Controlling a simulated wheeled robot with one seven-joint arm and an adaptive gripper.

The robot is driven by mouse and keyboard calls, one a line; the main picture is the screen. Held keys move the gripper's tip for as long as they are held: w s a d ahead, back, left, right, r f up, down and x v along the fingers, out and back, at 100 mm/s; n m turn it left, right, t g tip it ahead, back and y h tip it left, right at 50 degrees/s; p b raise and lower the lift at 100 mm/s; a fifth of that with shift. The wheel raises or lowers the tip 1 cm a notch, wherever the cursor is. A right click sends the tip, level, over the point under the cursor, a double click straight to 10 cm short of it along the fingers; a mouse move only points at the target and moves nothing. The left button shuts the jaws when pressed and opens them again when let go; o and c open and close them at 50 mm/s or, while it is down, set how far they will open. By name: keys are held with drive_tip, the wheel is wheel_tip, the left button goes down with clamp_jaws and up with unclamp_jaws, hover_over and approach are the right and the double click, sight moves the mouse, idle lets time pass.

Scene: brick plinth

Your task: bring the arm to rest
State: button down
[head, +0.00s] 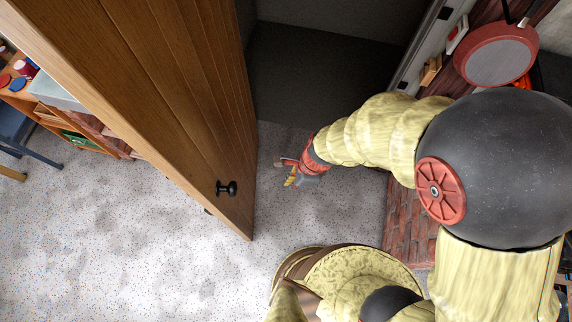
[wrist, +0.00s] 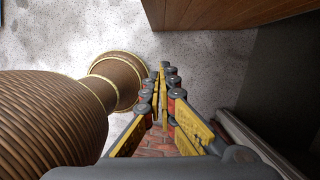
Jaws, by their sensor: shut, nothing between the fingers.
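My gripper (head: 292,177) hangs at the end of my arm over the speckled floor in the head view, just right of the open wooden door. It is small there. In the wrist view my gripper (wrist: 163,72) shows its yellow and grey fingers brought together, with nothing between them. Bricks show below and between the finger linkages. My arm reaches in from the right of the head view and bends at a large dark joint.
The wooden door (head: 150,90) with a black knob (head: 227,188) stands open left of my gripper. A dark recess (head: 320,75) lies behind. A brick plinth (head: 408,225) is below my arm. A red pan (head: 496,55) hangs upper right. Open floor (head: 110,240) lies left.

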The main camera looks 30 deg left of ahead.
drive_tip(key=v, duration=0.5)
drive_tip(key=shift+d+r+p, duration=0.1)
drive_tip(key=shift+d+p, duration=0.05)
drive_tip(key=shift+p, duration=0.2)
drive_tip(key=shift+d, duration=0.1)
drive_tip(key=w+d+r+n+t+b, duration=0.1)
drive_tip(key=d+r+n+t+b, duration=0.1)
drive_tip(key=d+b, duration=0.4)
drive_tip(key=w+d+r+n+t+h+b, duration=0.1)
drive_tip(key=d+r+n+b, duration=0.3)
drive_tip(key=d, duration=1)
drive_tip(key=w+d+r+n+t+h+b, duration=0.1)
drive_tip(key=d+r+n+t+b, duration=0.2)
drive_tip(key=d+n+b, duration=0.3)
drive_tip(key=d+b, duration=0.4)
drive_tip(key=shift+w+r+n+t, duration=0.25)
drive_tip(key=shift+n+t, duration=0.15)
